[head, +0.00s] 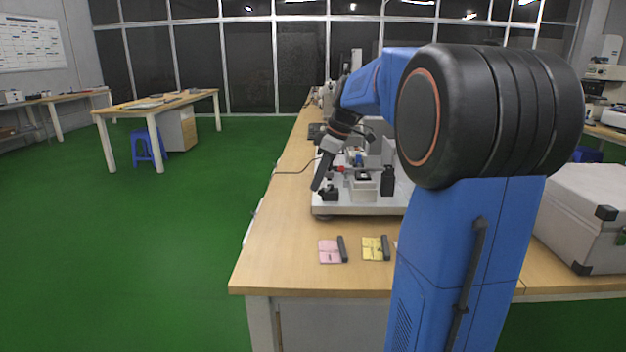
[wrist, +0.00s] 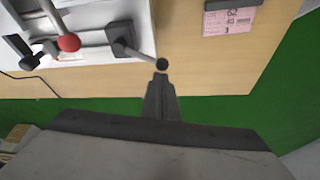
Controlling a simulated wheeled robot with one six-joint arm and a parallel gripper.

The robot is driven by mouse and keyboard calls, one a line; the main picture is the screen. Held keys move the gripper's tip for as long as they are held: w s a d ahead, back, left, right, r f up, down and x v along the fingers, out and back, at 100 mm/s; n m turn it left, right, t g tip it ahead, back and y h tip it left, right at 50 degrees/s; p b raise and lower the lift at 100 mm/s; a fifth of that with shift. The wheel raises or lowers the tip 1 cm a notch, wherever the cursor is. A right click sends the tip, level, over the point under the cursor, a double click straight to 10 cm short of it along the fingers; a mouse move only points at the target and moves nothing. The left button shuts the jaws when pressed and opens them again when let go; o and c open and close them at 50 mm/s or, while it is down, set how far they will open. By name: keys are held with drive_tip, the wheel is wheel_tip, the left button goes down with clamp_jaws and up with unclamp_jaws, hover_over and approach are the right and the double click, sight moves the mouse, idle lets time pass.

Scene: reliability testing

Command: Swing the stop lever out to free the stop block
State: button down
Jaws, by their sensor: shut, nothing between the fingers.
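A lever with a grey arm and a black ball knob (wrist: 162,65) runs from a dark base block (wrist: 120,36) at the corner of the white test fixture; I take it as the stop lever. The knob reaches out past the fixture edge. The base block also shows in the head view (head: 330,194). My gripper (wrist: 160,82) is shut and empty, its tips right by the knob; I cannot tell if they touch. In the head view my gripper (head: 318,184) points down at the fixture's left edge. I cannot make out which part is the stop block.
A red ball knob (wrist: 68,42) on another lever sits beside the black one. Pink notes (head: 330,252) and yellow notes (head: 373,249) lie in front of the white fixture (head: 360,209). A grey case (head: 580,215) stands at right.

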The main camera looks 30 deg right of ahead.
drive_tip(key=shift+s+d+n, duration=0.25)
drive_tip(key=shift+s+n, duration=0.1)
drive_tip(key=shift+n, duration=0.35)
drive_tip(key=shift+s+d, duration=0.25)
drive_tip(key=shift+s, duration=0.15)
wheel_tip(320, 180, up, 11)
idle(0.8)
drive_tip(key=shift+a, duration=0.1)
idle(0.4)
